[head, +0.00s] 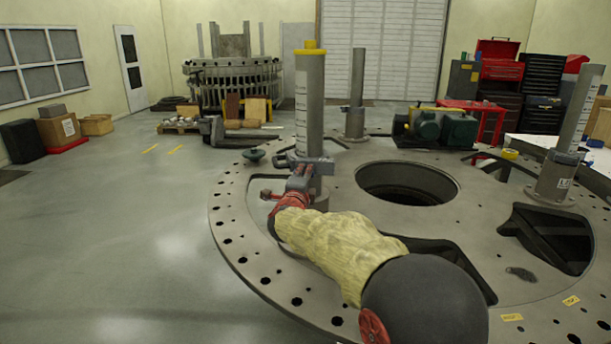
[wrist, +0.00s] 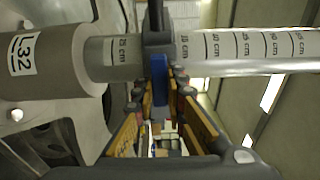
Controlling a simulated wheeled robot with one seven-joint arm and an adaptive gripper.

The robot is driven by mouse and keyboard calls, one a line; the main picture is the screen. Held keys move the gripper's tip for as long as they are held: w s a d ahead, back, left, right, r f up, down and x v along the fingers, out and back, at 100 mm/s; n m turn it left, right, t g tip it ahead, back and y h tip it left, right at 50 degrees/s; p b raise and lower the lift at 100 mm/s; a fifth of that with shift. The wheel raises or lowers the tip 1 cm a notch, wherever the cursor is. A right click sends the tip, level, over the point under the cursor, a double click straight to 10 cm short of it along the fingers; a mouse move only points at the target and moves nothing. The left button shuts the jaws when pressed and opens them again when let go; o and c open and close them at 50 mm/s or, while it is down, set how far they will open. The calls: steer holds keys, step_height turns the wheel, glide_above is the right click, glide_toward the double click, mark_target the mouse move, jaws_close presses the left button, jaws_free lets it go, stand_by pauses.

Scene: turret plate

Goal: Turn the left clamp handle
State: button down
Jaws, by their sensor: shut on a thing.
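The left post (head: 309,110) is a grey upright tube with a yellow cap, standing on the turret plate. A dark grey clamp (head: 320,168) sits around its lower part. In the wrist view the clamp (wrist: 158,32) crosses the scale-marked post (wrist: 240,45), above a sleeve (wrist: 62,60) labelled L32. The blue clamp handle (wrist: 160,88) lies between the yellow-sided fingers of my gripper (wrist: 162,92), which is shut on it. In the head view my gripper (head: 299,180) reaches the clamp from the near side; the handle is mostly hidden there.
The round turret plate (head: 240,235) has a large central hole (head: 407,184) and dark cut-outs. Two other posts stand on it, one behind (head: 357,95) and one at right (head: 577,125). A green motor unit (head: 437,127) sits at the far side. The left floor (head: 120,220) is clear.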

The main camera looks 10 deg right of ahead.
steer(key=shift+f, duration=0.15)
steer(key=c, duration=1.8)
jaws_free()
steer(key=shift+c, duration=0.2)
steer(key=shift+o, duration=0.2)
steer(key=v, duration=1.2)
